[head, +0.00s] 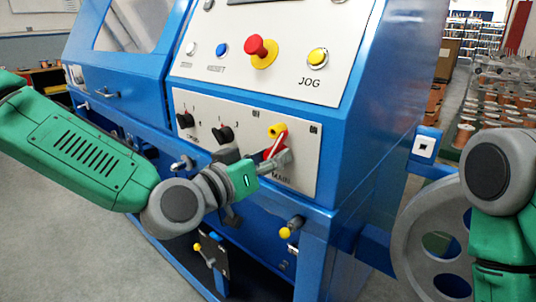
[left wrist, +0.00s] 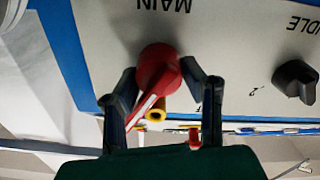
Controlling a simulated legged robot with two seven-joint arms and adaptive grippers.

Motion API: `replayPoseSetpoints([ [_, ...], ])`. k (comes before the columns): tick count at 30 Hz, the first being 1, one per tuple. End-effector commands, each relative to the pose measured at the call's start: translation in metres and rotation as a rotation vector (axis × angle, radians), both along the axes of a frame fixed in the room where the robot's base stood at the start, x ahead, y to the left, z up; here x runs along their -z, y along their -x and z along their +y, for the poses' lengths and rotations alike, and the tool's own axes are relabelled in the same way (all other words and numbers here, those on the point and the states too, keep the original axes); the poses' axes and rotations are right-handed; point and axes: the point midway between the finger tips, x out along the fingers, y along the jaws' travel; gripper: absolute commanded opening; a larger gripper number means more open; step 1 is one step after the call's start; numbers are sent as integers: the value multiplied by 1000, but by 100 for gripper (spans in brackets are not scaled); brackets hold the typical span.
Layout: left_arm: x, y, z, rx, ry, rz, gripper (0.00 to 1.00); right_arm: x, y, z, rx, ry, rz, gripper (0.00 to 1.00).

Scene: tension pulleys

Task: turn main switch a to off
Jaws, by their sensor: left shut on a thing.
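The main switch (head: 279,142) is a red rotary handle with a pale stripe on the blue machine's lower white panel, above the label MAIN. A yellow part shows at its upper left end. My left gripper (head: 281,158) reaches it from the lower left and covers part of it. In the left wrist view the red switch (left wrist: 157,72) sits between the two dark fingers of my left gripper (left wrist: 163,92), which is shut on it. Its striped grip points down and slightly left there. My right arm shows at the right edge, but its gripper is out of view.
Two black knobs, the left one (head: 185,119) and the nearer one (head: 222,134), sit left of the switch. Above are a red mushroom button (head: 256,46) and a yellow JOG button (head: 317,57). A yellow-tipped lever (head: 290,227) sticks out below. A grey wheel (head: 421,243) stands at right.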

Motion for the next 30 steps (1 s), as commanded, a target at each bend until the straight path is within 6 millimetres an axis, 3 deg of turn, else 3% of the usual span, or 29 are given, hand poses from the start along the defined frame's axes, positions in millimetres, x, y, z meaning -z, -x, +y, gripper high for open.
replayPoseSetpoints([
  [12, -2, -5, 2, -7, 212, 145, 0, -7, 0, 0, 0, 0, 0, 40],
  [30, -2, -5, 2, -6, 268, 185, 0, -8, 0, 0, 0, 0, 0, 40],
])
